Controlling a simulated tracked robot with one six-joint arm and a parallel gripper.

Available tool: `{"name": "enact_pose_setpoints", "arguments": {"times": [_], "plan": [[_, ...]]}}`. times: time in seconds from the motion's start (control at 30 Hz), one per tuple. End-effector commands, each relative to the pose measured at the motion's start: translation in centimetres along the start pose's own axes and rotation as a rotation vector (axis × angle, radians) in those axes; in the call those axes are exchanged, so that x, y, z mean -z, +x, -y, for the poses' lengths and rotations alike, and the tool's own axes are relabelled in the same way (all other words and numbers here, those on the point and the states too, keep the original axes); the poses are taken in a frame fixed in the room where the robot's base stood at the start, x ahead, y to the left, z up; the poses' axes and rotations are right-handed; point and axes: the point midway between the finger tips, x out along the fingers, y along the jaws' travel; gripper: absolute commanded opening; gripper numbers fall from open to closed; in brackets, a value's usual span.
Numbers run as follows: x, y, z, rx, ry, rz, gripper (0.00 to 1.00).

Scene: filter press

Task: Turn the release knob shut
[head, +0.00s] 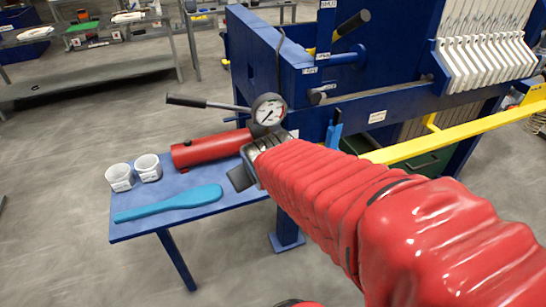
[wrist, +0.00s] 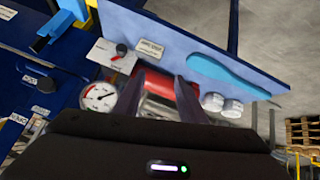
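In the wrist view, a small dark knob with a red part (wrist: 121,50) sits on a pale plate next to a white label; it looks like the release knob. I cannot tell how far it is turned. In the head view I cannot make it out; my arm covers that area. My gripper (wrist: 158,80) is open, its two dark fingers apart, with the red pump cylinder (wrist: 156,82) showing beyond and between them. The knob is outside the fingers, left of them in the wrist view. In the head view my gripper (head: 243,172) is over the blue side table, near the cylinder (head: 208,149).
A pressure gauge (head: 268,110) stands close to my gripper, with a black-handled lever (head: 187,101) beside it. Two white cups (head: 148,167) and a blue paddle (head: 168,203) lie on the blue table (head: 125,230). The blue press frame (head: 350,115) stands behind.

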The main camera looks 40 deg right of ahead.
Motion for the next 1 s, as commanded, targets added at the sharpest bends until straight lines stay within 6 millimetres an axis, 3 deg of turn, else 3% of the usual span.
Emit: {"name": "enact_pose_setpoints", "arguments": {"times": [0.27,0.5,0.8,1.0], "plan": [[0.5,6.4,-5.0,-0.076,-0.058,-0.096,0.37],[-0.2,11.0,-7.8,-0.085,-0.111,-0.194,0.37],[-2.5,15.3,-10.1,-0.066,-0.145,-0.331,0.37],[-4.6,17.1,-10.9,-0.037,-0.136,-0.436,0.37]]}}
